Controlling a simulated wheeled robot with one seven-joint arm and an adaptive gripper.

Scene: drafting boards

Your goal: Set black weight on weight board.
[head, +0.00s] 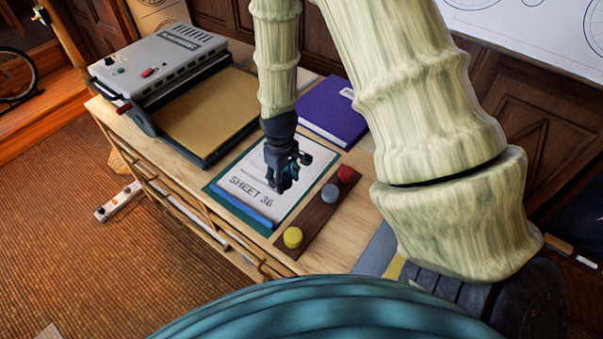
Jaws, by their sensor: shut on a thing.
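The weight board (313,216) is a narrow dark brown strip on the table, right of the white sheet. A yellow weight (293,237) stands at its near end, a grey weight (330,193) further up and a red weight (346,174) at the far end. A bare stretch shows between yellow and grey. My gripper (283,186) points down over the sheet, left of the board. It is shut on a small dark thing, which I take for the black weight; the dark fingers mostly hide it. I cannot tell its height above the sheet.
The sheet marked "SHEET 36" (250,187) lies on a green mat. A grey binding machine (160,62) stands at the back left, beside a tan board (208,108). A purple book (334,107) lies behind. My arm covers the table's right side.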

